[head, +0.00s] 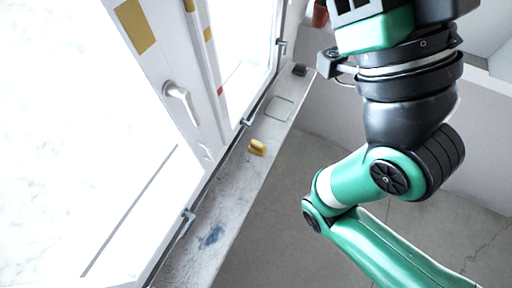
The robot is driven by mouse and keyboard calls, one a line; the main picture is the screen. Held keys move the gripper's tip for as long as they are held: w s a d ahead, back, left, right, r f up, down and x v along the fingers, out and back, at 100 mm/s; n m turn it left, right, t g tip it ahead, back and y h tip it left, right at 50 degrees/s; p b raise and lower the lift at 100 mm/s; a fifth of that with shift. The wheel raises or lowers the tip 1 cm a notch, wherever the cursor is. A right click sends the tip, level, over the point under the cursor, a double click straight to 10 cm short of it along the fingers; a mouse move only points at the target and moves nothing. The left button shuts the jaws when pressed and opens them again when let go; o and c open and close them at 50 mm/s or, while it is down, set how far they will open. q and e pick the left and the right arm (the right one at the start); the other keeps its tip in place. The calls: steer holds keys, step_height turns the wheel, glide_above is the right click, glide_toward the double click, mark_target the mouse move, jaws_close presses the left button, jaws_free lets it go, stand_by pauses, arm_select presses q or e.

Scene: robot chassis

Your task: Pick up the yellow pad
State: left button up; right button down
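A small yellow pad (257,147) lies on the grey window sill (232,185), near the sill's outer edge. A green and black arm of mine enters from the lower right and reaches up to the top edge. The body of its gripper (362,22), my right one, shows at the top, right of the pad and well apart from it. Its fingers are cut off by the frame, so their opening is hidden. My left gripper is out of view.
The window frame with a white handle (181,98) stands along the left of the sill. Flat yellow patches (135,25) are on the frame. A pale square item (279,108) and a small dark object (299,70) lie farther along the sill. A blue stain (212,237) marks the near sill.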

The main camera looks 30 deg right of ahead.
stand_by(0.4)
jaws_free()
stand_by(0.4)
